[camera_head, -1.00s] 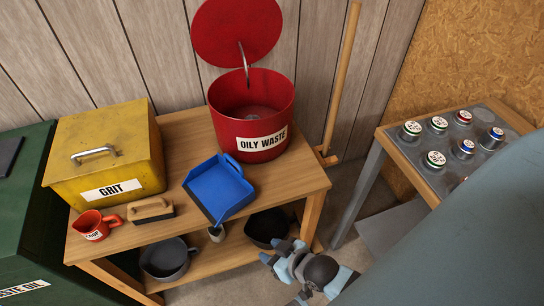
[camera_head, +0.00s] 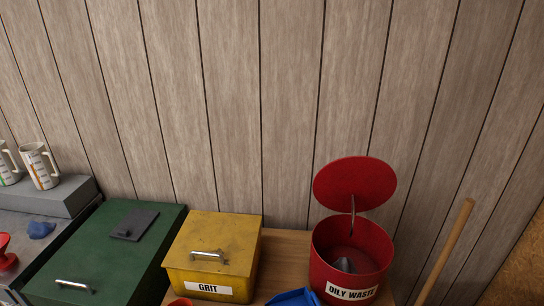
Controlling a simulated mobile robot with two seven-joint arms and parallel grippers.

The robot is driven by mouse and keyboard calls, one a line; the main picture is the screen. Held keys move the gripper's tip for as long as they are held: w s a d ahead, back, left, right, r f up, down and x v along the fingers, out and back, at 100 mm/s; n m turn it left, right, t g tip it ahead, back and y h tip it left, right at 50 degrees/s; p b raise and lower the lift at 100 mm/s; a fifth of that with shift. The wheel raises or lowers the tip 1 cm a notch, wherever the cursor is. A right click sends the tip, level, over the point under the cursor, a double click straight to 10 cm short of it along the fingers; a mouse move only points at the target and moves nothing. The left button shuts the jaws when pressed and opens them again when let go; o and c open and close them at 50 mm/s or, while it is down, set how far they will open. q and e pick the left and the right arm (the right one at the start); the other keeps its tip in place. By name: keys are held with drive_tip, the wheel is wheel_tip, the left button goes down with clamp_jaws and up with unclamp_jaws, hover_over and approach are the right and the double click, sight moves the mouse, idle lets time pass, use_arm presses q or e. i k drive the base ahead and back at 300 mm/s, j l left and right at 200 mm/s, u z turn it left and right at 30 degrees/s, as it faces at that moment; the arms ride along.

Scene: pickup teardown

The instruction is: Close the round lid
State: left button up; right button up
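The round red lid (camera_head: 354,183) stands raised and tilted back above the red bin labelled OILY WASTE (camera_head: 378,287). A thin curved metal stay (camera_head: 352,215) runs between the lid and the bin, so the bin's mouth is open. A grey object lies inside the bin; I cannot tell what it is. The bin stands on the wooden bench (camera_head: 283,246). Neither of my grippers shows in the head view.
A yellow GRIT box (camera_head: 213,235) stands left of the bin, and a green container (camera_head: 155,220) stands farther left. A blue pan (camera_head: 293,298) lies in front. A wooden handle (camera_head: 447,250) leans right of the bin. Plank wall is behind.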

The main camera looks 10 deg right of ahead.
sight(352, 185)
drive_tip(key=l+u, duration=0.4)
drive_tip(key=k+l+u, duration=0.15)
drive_tip(key=l+u, duration=0.25)
